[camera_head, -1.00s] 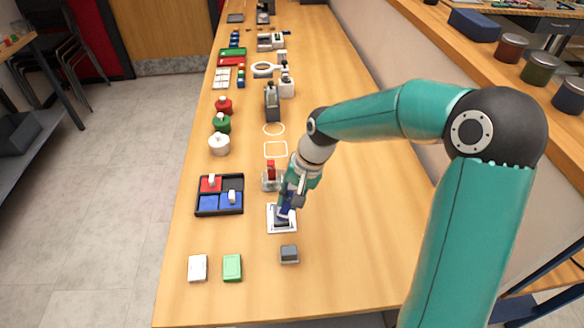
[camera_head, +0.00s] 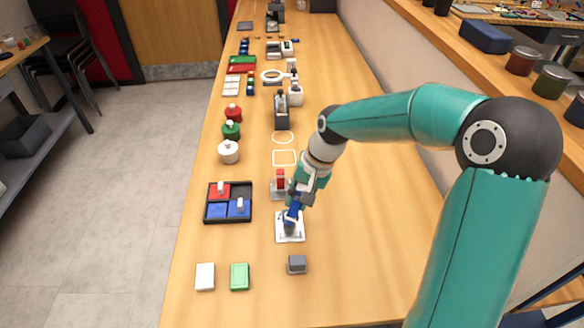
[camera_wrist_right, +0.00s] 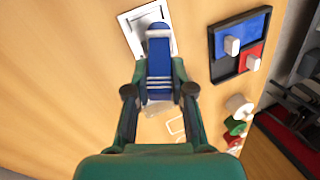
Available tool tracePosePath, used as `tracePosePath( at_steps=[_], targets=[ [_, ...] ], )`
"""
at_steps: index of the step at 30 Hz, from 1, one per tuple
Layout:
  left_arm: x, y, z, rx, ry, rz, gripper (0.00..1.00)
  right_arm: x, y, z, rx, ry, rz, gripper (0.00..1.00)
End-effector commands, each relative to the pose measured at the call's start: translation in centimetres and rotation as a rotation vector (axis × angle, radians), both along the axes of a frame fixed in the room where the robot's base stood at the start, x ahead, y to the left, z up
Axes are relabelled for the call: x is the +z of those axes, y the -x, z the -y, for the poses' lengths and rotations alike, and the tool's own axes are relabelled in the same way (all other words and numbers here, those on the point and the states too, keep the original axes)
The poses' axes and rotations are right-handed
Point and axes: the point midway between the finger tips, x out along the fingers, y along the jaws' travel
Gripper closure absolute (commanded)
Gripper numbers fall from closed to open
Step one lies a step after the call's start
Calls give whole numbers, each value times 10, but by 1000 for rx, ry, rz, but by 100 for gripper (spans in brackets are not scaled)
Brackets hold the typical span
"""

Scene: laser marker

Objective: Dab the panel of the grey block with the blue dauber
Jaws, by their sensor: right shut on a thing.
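The blue dauber (camera_head: 292,214) is held in my right gripper (camera_head: 297,200), over a white square plate (camera_head: 299,237). In the right wrist view the dauber (camera_wrist_right: 159,62) lies between the two fingers, with white stripes across its body. Its far end reaches over the white plate (camera_wrist_right: 135,37). The gripper and dauber hide part of the plate, and I cannot tell whether the dauber touches what is there. A small grey block (camera_head: 297,264) sits on the table just in front of the plate, apart from the dauber. My left gripper is not in view.
A black tray (camera_head: 206,218) with red and blue pads lies left of the plate. White (camera_head: 205,276) and green (camera_head: 240,276) blocks lie at the front left. Table to the right is clear.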

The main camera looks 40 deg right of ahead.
Motion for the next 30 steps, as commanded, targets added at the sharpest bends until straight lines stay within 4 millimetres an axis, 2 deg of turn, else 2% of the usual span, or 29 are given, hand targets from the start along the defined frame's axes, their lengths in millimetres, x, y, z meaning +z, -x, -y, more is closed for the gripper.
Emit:
tracePosePath(
  at_steps=[5, 7, 8, 9, 12, 24, 30],
  targets=[
    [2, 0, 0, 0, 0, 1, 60, -1, -7, 10, 0, 6, 9, 100],
    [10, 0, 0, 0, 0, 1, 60, 10, -7, 9, 3, 5, 10, 100],
    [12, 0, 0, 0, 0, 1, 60, -3, -7, 8, 4, 4, 1, 100],
    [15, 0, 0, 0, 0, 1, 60, 6, -9, 7, 6, 5, 8, 100],
    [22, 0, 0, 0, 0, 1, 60, 16, -10, 4, 13, 5, 7, 100],
    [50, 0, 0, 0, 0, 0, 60, 52, -11, 1, 20, 2, 4, 100],
    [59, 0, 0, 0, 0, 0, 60, 64, -11, 0, 20, 1, 3, 100]
  ],
)
